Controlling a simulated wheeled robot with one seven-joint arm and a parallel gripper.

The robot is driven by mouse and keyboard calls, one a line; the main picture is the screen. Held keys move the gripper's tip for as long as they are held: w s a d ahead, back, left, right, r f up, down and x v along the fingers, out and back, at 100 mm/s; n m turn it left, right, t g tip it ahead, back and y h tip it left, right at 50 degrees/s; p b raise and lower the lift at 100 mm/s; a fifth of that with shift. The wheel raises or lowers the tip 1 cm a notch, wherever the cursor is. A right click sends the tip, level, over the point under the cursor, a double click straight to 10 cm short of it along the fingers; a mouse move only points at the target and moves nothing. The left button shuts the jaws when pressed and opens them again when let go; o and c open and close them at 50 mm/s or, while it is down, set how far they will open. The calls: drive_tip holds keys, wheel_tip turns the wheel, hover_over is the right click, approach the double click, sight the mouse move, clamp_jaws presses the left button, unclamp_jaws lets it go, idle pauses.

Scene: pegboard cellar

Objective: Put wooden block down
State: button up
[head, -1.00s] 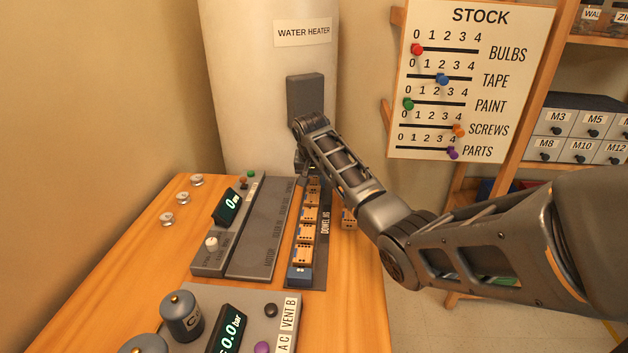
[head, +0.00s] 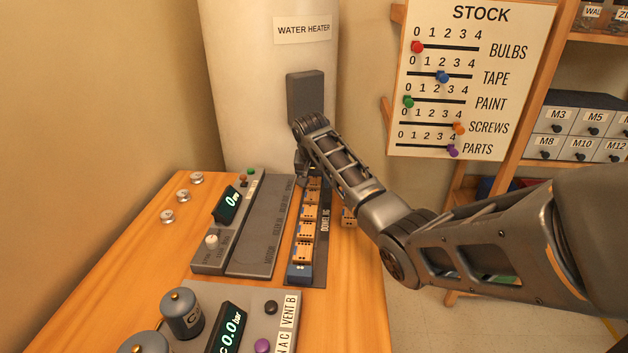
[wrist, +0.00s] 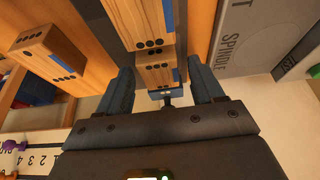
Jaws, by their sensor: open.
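Several wooden blocks with black dots and blue patches stand in a row in a dark rail (head: 318,262) on the bench. The wooden block at the row's far end (wrist: 155,76) shows between my fingers in the wrist view, beside another block (wrist: 143,22) of the row. My gripper (wrist: 162,88) is open, one finger on each side of that end block; I cannot tell whether they touch it. In the head view my gripper (head: 307,172) is at the rail's far end, partly hidden by my arm. A separate block (head: 348,216) stands right of the rail; it also shows in the wrist view (wrist: 46,54).
A grey panel with a display (head: 228,203) lies left of the rail. A vent panel (head: 262,307) with knobs is nearer. The water heater (head: 262,90) rises behind the bench. Bare wood (head: 345,280) lies right of the rail.

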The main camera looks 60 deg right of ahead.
drive_tip(key=v, duration=1.2)
drive_tip(key=shift+c, duration=0.3)
idle(1.7)
